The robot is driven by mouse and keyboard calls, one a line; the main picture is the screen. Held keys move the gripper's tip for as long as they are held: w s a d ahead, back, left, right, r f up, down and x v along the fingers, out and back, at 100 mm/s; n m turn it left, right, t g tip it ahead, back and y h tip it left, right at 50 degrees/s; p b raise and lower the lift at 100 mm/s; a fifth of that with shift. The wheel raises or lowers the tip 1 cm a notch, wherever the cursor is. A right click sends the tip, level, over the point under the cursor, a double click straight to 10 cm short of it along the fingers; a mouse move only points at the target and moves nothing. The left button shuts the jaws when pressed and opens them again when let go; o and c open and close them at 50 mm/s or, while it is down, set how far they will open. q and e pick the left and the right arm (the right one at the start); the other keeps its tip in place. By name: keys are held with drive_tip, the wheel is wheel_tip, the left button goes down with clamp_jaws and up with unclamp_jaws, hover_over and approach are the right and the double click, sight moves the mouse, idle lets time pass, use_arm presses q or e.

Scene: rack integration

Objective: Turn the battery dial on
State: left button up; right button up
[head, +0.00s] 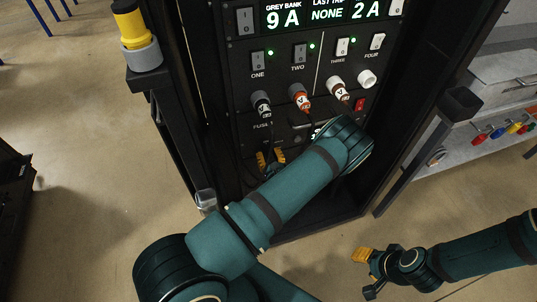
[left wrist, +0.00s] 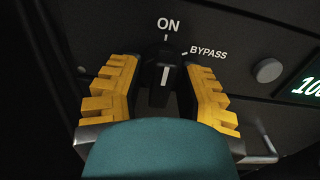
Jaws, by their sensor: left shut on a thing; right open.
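The battery dial (left wrist: 161,86) is a black knob with a white pointer line on a dark panel in the left wrist view. Its line points up, about in line with the ON label (left wrist: 168,25); BYPASS (left wrist: 208,53) is to the right. My left gripper (left wrist: 164,92) has its yellow fingers on both sides of the dial and is shut on it. In the head view my left gripper (head: 270,159) is low on the rack front, and the dial cannot be made out there. My right gripper (head: 364,272) is open and empty, over the floor at the lower right.
A yellow beacon (head: 132,27) stands on the left post. A shelf unit (head: 500,95) is at the right.

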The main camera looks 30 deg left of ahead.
use_arm(q)
drive_tip(key=o, duration=1.2)
drive_tip(key=v, duration=1.2)
drive_tip(key=shift+a, duration=0.1)
